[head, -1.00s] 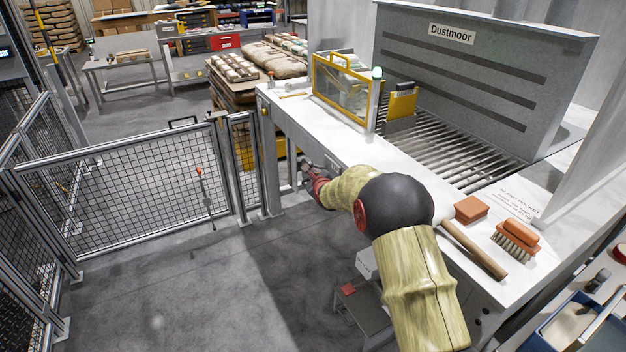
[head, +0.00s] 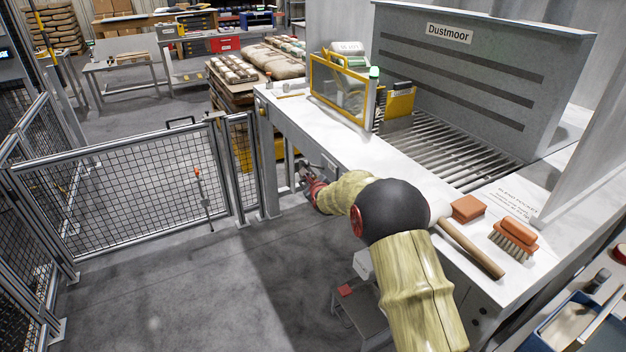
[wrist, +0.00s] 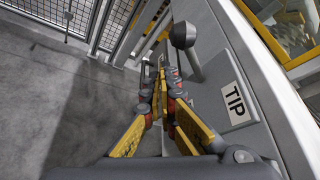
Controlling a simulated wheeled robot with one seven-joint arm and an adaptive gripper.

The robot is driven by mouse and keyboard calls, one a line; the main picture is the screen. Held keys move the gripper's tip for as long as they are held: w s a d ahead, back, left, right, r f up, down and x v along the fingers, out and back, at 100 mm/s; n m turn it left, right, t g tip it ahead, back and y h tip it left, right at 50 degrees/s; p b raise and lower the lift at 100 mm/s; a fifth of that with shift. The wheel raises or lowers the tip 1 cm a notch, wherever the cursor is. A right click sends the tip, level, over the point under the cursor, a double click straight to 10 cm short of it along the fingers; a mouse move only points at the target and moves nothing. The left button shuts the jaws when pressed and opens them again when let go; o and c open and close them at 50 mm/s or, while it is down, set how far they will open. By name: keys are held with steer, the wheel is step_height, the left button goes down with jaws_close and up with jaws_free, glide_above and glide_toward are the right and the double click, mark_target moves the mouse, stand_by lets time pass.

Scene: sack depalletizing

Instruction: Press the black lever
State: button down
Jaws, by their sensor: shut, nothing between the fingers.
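The lever (wrist: 183,36) shows in the wrist view as a dark round knob on a short shaft. It stands out from the pale side panel, above the "TIP" label (wrist: 234,103). My gripper (wrist: 162,66) is shut and empty, its fingertips just left of the lever's shaft and below the knob. I cannot tell whether they touch it. In the head view my gripper (head: 304,168) is at the front side of the white bench, low by its left end. The lever is too small or hidden to make out there.
The white bench (head: 405,163) carries a yellow-framed clear guard (head: 338,92), a mallet (head: 470,245) and a brush (head: 514,240). A grey "Dustmoor" hopper (head: 470,80) stands behind a roller grate.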

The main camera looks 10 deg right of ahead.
steer(key=s+d+r+p, duration=0.2)
steer(key=s+r, duration=0.1)
steer(key=s, duration=0.5)
steer(key=shift+s+d+p, duration=0.2)
steer(key=shift+s+p, duration=0.2)
